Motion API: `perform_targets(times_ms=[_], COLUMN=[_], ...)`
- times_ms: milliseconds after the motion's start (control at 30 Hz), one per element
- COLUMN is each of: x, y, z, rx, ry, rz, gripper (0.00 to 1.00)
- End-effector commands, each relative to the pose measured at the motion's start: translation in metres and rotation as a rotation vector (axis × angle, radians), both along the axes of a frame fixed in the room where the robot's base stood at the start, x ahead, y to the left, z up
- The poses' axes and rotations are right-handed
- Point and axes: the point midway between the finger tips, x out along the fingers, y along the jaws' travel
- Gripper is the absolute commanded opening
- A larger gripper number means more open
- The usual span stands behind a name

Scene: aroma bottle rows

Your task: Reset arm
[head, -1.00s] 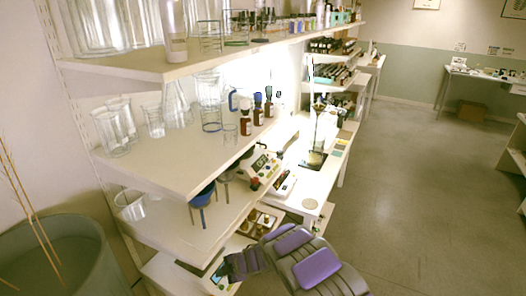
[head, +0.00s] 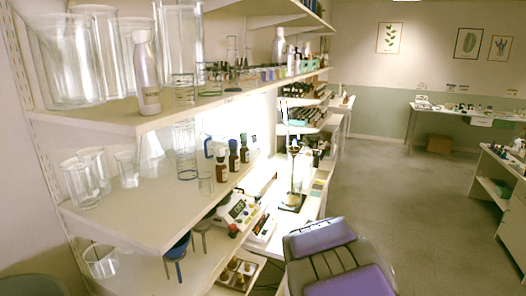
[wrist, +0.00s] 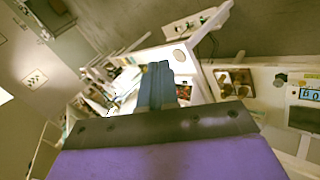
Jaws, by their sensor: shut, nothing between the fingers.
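My gripper (wrist: 157,68) shows in the wrist view, its two blue-grey fingers pressed together with nothing between them. It points toward a white bench, and no object touches it. In the head view, my purple and dark grey arm fills the bottom right of centre, in front of the shelves. The gripper's fingers cannot be made out there.
A shelf unit (head: 105,222) on the left holds glass beakers (head: 84,180) and brown bottles (head: 222,168). A white scale (head: 232,209) stands lower down. A side table (head: 505,180) is at the right. The grey floor (head: 400,180) between is clear.

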Motion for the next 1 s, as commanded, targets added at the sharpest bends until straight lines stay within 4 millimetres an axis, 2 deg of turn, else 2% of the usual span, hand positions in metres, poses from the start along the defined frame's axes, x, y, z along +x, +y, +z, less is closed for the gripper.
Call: perform_targets(times_ms=[33,200,267,300,400,567,700,800,900,1000], x=[-0.02,-0.097,-0.126,-0.147,-0.196,-0.278,-0.347,-0.39,-0.423,-0.445], y=[-0.013,-0.044,-0.05,-0.052,-0.051,-0.035,-0.009,0.012,0.029,0.041], z=[0.012,0.033,0.038,0.039,0.042,0.041,0.037,0.036,0.034,0.034], rx=[0.013,0.085,0.116,0.138,0.202,0.313,0.413,0.475,0.52,0.547], ry=[0.005,0.061,0.087,0.112,0.167,0.284,0.408,0.492,0.564,0.616], rz=[-0.071,-0.302,-0.374,-0.422,-0.527,-0.666,-0.751,-0.787,-0.805,-0.815], gripper=[0.0,0.0,0.0,0.0,0.0,0.0,0.0,0.0,0.0,0.0])
